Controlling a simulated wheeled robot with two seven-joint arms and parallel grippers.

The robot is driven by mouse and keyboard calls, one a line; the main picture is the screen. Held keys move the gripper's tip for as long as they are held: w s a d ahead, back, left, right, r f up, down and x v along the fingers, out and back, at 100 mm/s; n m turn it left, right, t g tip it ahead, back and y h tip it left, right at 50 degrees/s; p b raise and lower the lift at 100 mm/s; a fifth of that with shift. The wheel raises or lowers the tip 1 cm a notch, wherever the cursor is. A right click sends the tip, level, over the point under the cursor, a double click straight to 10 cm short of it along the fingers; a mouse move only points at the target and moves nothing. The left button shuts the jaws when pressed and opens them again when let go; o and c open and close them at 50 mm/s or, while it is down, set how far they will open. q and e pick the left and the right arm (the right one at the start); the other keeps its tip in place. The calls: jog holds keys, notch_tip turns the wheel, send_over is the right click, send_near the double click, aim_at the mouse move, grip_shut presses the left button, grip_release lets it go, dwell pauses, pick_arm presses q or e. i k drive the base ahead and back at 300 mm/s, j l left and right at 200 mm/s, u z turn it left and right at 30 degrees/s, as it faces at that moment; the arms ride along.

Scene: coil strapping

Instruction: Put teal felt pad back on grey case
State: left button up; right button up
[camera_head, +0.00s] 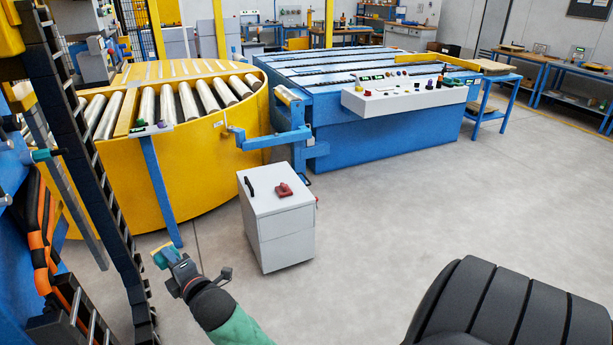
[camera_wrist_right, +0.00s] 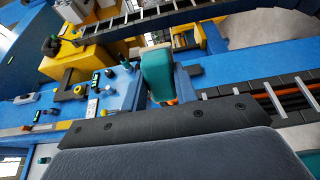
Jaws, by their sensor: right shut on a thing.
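My right gripper (camera_head: 167,257) is low in the head view, left of the grey case, and shut on a small teal and tan block, the teal felt pad (camera_head: 161,254). In the right wrist view the pad (camera_wrist_right: 157,72) shows teal on one face and tan on its side, beyond the dark edge of my gripper. The fingertips' grip on it is mostly hidden. A light grey box-shaped cabinet, which best fits the grey case (camera_head: 287,236), stands on the floor, apart from the gripper. My left gripper is not in view.
On the case top lie a black handle (camera_head: 250,186) and a red object (camera_head: 284,190). A yellow roller table (camera_head: 205,160) and a blue machine (camera_head: 330,140) stand behind. A black cable chain (camera_head: 110,200) rises at left. Open floor (camera_head: 420,210) lies right of the case.

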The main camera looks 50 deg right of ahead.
aim_at(273, 175)
jog(key=i+l+z, duration=0.75)
jog(key=i, duration=0.4)
jog(key=i+l, duration=0.2)
jog(key=i, duration=0.3)
jog(key=i+l, duration=0.15)
jog(key=i, duration=0.35)
jog(key=i+l+z, duration=0.1)
jog(key=i, duration=0.4)
jog(key=i+l, duration=0.25)
jog(key=i, duration=0.25)
